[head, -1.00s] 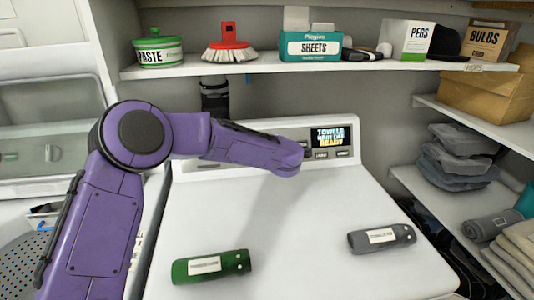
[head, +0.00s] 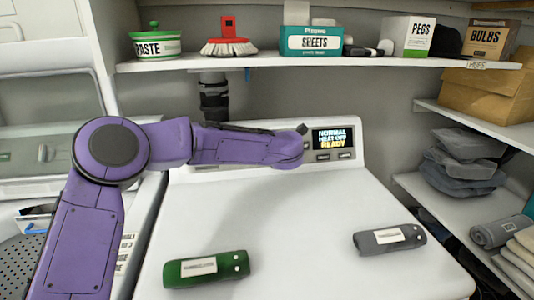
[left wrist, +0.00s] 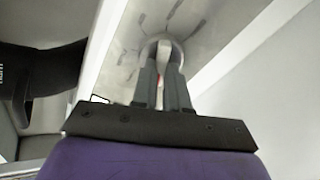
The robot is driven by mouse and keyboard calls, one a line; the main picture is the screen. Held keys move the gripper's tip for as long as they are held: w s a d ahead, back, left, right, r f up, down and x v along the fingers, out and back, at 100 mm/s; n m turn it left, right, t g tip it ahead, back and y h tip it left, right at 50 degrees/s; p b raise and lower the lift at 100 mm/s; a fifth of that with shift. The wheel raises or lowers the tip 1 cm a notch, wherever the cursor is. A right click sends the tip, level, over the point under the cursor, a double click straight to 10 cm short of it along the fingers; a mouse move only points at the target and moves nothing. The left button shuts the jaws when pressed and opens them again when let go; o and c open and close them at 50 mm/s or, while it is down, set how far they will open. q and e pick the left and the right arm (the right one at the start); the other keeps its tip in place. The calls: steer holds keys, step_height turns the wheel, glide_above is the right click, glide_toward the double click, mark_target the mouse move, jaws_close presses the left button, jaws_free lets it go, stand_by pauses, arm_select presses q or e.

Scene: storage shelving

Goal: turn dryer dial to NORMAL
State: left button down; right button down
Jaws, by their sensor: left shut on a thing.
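The dryer (head: 300,215) has a white top and a rear control panel. Its small display (head: 333,138) reads "NORMAL" on the top line and "READY" at the bottom. My left arm reaches across to the panel just left of the display, and its wrist hides the dial in the head view. In the left wrist view the pale, round dial (left wrist: 163,44) sits on the panel with curved marks around it. My left gripper (left wrist: 162,72) is shut on the dial, one grey finger on each side. My right gripper is in neither view.
A shelf above the panel (head: 270,62) holds a paste tub, a brush and boxes. Shelves with folded cloth (head: 465,160) stand at the right. The dryer top between the bottles is clear.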

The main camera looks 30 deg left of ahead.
arm_select(q)
steer(key=shift+r, duration=0.2)
stand_by(0.3)
steer(key=c, duration=1.1)
jaws_free()
steer(key=shift+w, duration=0.1)
steer(key=shift+c, duration=0.2)
steer(key=shift+w+f, duration=0.15)
steer(key=shift+f, duration=0.05)
steer(key=b+v, duration=0.2)
steer(key=v, duration=0.8)
steer(key=shift+d, duration=0.25)
